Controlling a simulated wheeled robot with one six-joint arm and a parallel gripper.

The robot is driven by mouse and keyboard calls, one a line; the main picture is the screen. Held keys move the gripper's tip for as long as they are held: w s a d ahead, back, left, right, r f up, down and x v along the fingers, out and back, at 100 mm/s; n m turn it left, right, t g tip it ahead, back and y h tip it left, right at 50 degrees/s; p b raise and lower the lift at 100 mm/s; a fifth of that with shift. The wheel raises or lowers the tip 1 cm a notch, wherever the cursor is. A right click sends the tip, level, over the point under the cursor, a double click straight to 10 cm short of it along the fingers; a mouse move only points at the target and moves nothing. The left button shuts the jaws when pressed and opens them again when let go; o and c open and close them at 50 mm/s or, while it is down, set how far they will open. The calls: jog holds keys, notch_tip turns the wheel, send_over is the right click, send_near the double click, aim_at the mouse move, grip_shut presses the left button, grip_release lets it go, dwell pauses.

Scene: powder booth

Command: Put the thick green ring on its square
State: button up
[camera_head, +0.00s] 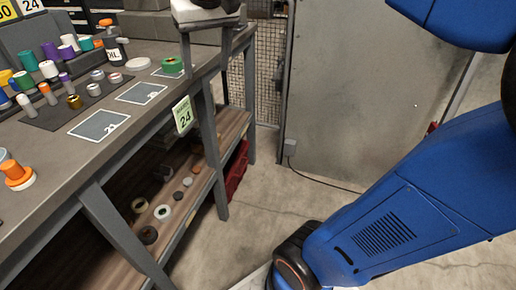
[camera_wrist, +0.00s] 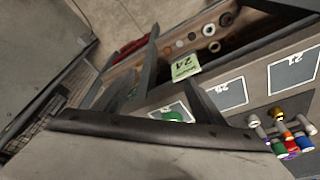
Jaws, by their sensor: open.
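The thick green ring (camera_head: 172,64) lies flat at the far end of the bench, over an outlined grey square (camera_head: 158,74). In the wrist view the green ring (camera_wrist: 173,116) also overlaps this square, beyond my gripper's dark palm edge, which hides part of it. I cannot tell how well it is centred. My gripper (camera_head: 207,66) is open and empty, its fingers pointing down beside the bench edge, to the right of the ring in the head view. In the wrist view the fingers of my gripper (camera_wrist: 162,85) stand wide apart.
Two more outlined squares, a middle one (camera_head: 141,93) and a nearer one (camera_head: 99,125), are bare. A dark mat (camera_head: 60,112) holds several coloured spools and rings. A green 24 sign (camera_head: 183,115) hangs at the bench edge. A lower shelf (camera_head: 190,210) holds several rings.

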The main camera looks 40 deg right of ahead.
jog(key=s+d+f+n+t, duration=0.1)
jog(key=s+d+f, duration=0.1)
jog(key=s+f, duration=1.5)
notch_tip(320, 180, down, 4)
jog(key=shift+s+d+r+t, duration=0.15)
jog(key=shift+d+r+t, duration=0.1)
jog(key=shift+d+t, duration=0.15)
